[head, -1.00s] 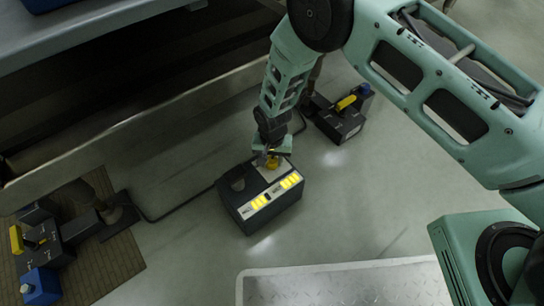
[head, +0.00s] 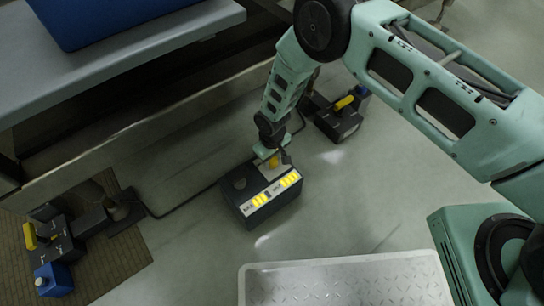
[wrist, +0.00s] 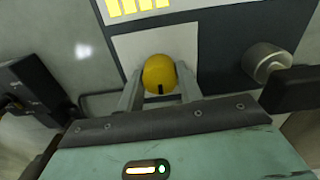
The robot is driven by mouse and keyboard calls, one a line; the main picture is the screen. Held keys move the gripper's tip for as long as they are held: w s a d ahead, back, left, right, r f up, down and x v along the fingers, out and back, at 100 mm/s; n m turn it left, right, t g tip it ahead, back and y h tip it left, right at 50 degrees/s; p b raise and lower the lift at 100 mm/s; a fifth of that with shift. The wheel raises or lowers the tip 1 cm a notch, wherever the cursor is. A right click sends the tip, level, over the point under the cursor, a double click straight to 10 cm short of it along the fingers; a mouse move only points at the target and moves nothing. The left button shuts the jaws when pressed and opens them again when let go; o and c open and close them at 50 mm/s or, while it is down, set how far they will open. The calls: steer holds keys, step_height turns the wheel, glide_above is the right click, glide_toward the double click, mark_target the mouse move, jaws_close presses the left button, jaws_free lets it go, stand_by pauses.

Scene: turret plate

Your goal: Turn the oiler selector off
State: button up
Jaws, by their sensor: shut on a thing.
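A round yellow knob (wrist: 159,72) with a dark mark on its near side sits on a pale square plate (wrist: 125,46) of the dark control box (head: 247,212). Its lettering is too small to read, so I cannot confirm that this is the oiler selector. My gripper (head: 271,155) is over the back of the box. In the wrist view my gripper (wrist: 158,78) has one finger on each side of the knob and is shut on it. In the head view the knob (head: 273,162) shows only in part beneath the gripper.
A grey round knob (wrist: 264,61) is on the same box. Dark units with yellow levers stand at the back right (head: 339,123) and far left (head: 60,240), the latter beside a blue box (head: 53,279). A metal tread plate (head: 345,281) lies in front. Open floor lies between.

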steer(key=shift+n, duration=0.5)
steer(key=o, duration=1)
step_height(320, 180, up, 17)
steer(key=p, duration=0.6)
steer(key=shift+r+p, duration=0.2)
steer(key=shift+p, duration=0.15)
